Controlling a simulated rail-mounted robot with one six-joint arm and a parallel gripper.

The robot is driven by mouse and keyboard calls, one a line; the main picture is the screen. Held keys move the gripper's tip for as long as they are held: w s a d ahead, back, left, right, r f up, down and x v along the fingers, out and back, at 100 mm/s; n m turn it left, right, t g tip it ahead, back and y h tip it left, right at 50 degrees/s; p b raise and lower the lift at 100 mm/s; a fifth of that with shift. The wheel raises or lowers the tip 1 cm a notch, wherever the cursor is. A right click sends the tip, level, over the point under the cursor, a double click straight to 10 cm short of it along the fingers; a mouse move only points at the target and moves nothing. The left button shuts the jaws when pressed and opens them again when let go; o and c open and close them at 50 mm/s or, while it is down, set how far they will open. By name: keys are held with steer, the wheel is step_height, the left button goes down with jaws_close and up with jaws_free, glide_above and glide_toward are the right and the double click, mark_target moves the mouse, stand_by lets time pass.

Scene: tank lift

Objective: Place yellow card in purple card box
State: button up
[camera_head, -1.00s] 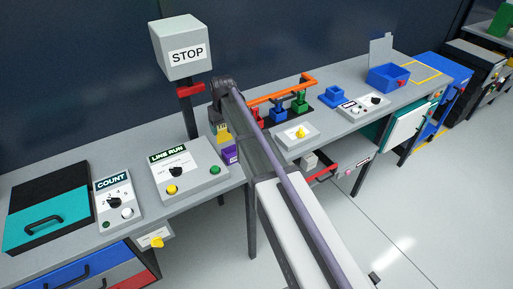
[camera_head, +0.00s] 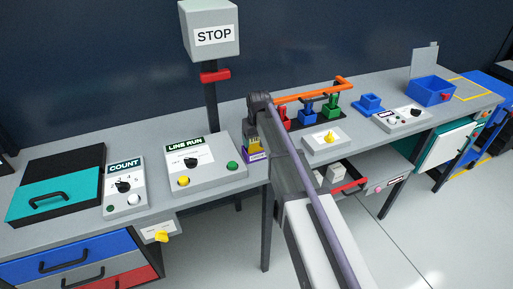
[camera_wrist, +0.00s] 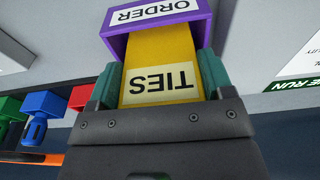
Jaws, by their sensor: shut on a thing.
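The yellow card (camera_wrist: 158,60) carries a pale label reading "TIES", upside down in the wrist view. My gripper (camera_wrist: 160,85) is shut on it, with teal fingers at its two side edges. The far end of the card reaches the mouth of the purple card box (camera_wrist: 118,42), labelled "ORDER", and is hidden behind its wall. How deep it sits cannot be told. In the head view the card (camera_head: 254,146) shows small above the purple box (camera_head: 257,156), beside my arm; the fingers are hard to make out there.
The LINE RUN panel (camera_head: 203,165) stands just left of the box. To the right are red, blue and green blocks (camera_head: 308,117) under an orange bar (camera_head: 310,91), and a panel with a yellow knob (camera_head: 326,141). The STOP box (camera_head: 212,35) stands on a post behind.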

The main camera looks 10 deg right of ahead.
steer(key=shift+f, duration=0.25)
steer(key=o, duration=0.9)
steer(key=shift+r, duration=0.1)
step_height(320, 180, up, 13)
steer(key=s+p, duration=0.2)
steer(key=p, duration=1.1)
steer(key=s+m+g, duration=0.1)
steer(key=s+m, duration=0.1)
steer(key=s, duration=2.4)
step_height(320, 180, down, 6)
steer(key=b, duration=0.6)
steer(key=shift+w, duration=0.2)
